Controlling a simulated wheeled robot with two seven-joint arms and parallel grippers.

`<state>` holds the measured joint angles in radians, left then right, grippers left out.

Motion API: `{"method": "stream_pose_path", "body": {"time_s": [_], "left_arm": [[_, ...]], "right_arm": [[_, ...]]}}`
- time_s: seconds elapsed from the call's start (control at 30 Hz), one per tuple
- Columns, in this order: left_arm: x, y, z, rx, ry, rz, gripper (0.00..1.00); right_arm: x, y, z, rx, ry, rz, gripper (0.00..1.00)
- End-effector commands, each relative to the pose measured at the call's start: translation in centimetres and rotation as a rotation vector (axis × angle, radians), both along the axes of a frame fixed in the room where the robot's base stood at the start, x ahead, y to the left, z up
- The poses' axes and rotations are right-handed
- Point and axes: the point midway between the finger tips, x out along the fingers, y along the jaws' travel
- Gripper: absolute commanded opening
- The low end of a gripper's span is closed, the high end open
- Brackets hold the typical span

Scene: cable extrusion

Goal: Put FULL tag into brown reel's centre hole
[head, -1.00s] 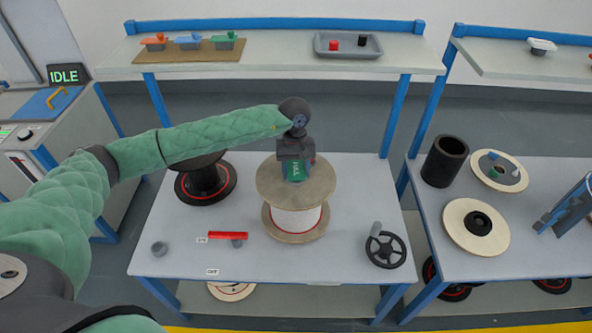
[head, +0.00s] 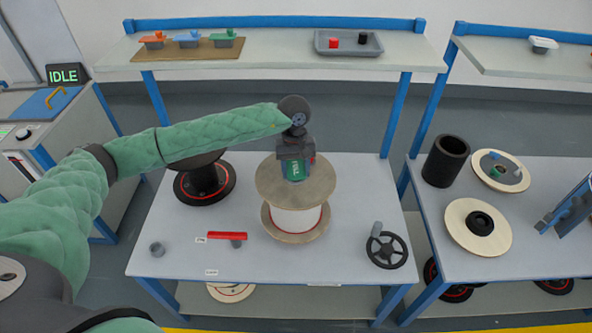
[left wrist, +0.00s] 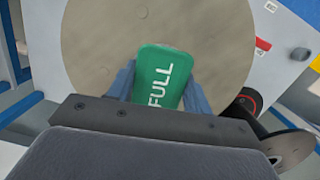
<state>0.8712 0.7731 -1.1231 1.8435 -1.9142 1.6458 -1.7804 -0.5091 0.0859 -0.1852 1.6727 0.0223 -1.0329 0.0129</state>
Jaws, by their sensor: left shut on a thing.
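The green FULL tag (head: 295,171) is held between the fingers of my left gripper (head: 296,165), over the top of the brown reel (head: 322,183). In the left wrist view the tag (left wrist: 163,76) lies between both blue-grey fingers (left wrist: 160,88), with its white lettering facing the camera. The brown reel's flange (left wrist: 95,45) fills the view behind it. The reel stands upright on the table with white cable around its core. Its centre hole is hidden by the tag and gripper, so I cannot tell whether the tag's lower end is in it. My right gripper is not in view.
A black reel (head: 203,181) stands at left behind. A black handwheel (head: 386,250) is at the right. A shelf (head: 270,58) runs behind. The table's front middle is clear.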

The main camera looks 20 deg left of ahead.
Motion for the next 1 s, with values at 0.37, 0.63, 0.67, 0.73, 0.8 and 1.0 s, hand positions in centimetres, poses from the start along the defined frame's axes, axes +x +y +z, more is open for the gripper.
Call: {"method": "stream_pose_path", "body": {"time_s": [0.37,0.63,0.67,0.73,0.8,1.0], "left_arm": [[-0.9,0.1,-1.8,0.008,0.024,-0.002,0.28],[-0.9,0.1,-1.3,0.008,0.025,-0.003,0.28],[-0.9,0.1,-1.2,0.008,0.025,-0.003,0.28],[-0.9,0.1,-1.0,0.008,0.025,-0.003,0.28],[-0.9,0.1,-0.8,0.008,0.025,-0.003,0.28],[-0.8,0.1,-0.2,0.009,0.024,-0.003,0.28]], "right_arm": [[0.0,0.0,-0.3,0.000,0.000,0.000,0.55],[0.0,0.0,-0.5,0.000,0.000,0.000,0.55],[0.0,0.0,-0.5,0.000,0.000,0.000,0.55],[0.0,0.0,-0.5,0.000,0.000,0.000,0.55],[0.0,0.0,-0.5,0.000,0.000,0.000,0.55],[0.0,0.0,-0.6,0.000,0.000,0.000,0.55]]}}
